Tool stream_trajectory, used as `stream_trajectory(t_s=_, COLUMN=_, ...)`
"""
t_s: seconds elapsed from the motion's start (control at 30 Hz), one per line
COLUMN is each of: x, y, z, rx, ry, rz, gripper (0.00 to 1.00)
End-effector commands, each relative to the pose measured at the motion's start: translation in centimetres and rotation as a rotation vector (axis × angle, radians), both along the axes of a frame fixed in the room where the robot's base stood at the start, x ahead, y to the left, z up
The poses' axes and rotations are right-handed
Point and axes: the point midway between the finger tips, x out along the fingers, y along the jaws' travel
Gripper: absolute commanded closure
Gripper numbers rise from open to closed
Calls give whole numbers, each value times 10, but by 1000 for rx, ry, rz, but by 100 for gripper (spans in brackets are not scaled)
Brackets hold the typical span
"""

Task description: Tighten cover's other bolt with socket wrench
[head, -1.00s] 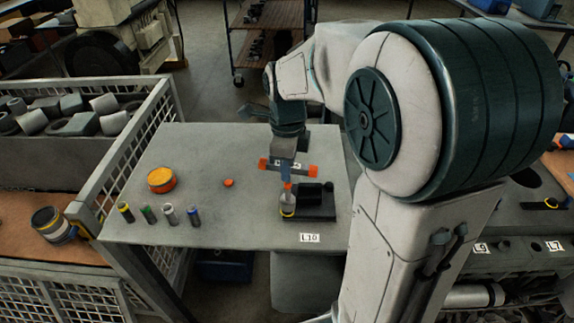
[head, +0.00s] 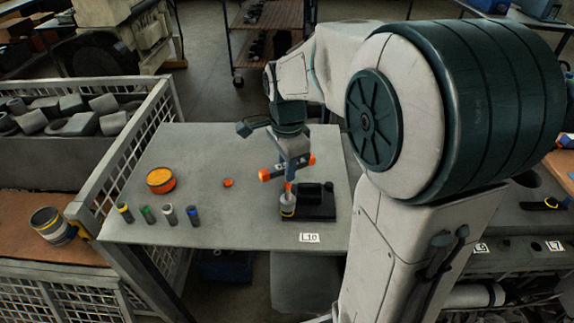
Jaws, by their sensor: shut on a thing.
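My gripper (head: 290,162) is over the grey table, pointing down, shut on the socket wrench. The socket wrench (head: 265,175) has a crossbar with orange ends, one on each side of my gripper. Its lower part comes down to a pale, yellow-banded round piece (head: 288,205) at the left end of a dark part (head: 316,206) on the table. The cover and its bolts are too small to tell apart here. The wrench's lower end appears to meet the round piece, but I cannot see whether it is seated on a bolt.
A label L10 (head: 309,238) marks the front edge.

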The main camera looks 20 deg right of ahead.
Motion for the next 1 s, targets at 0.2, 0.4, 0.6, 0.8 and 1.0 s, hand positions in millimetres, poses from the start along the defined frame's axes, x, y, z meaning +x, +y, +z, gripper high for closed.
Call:
stream_trajectory(t_s=0.2, x=0, y=0, z=1, rx=0, ry=-1, rz=145, gripper=100)
stream_trajectory(t_s=0.4, x=0, y=0, z=1, rx=0, ry=-1, rz=280, gripper=100)
stream_trajectory(t_s=0.6, x=0, y=0, z=1, rx=0, ry=-1, rz=414, gripper=100)
stream_trajectory(t_s=0.8, x=0, y=0, z=1, rx=-1, ry=-2, rz=548, gripper=100)
stream_trajectory(t_s=1.0, x=-1, y=0, z=1, rx=0, ry=-2, rz=683, gripper=100)
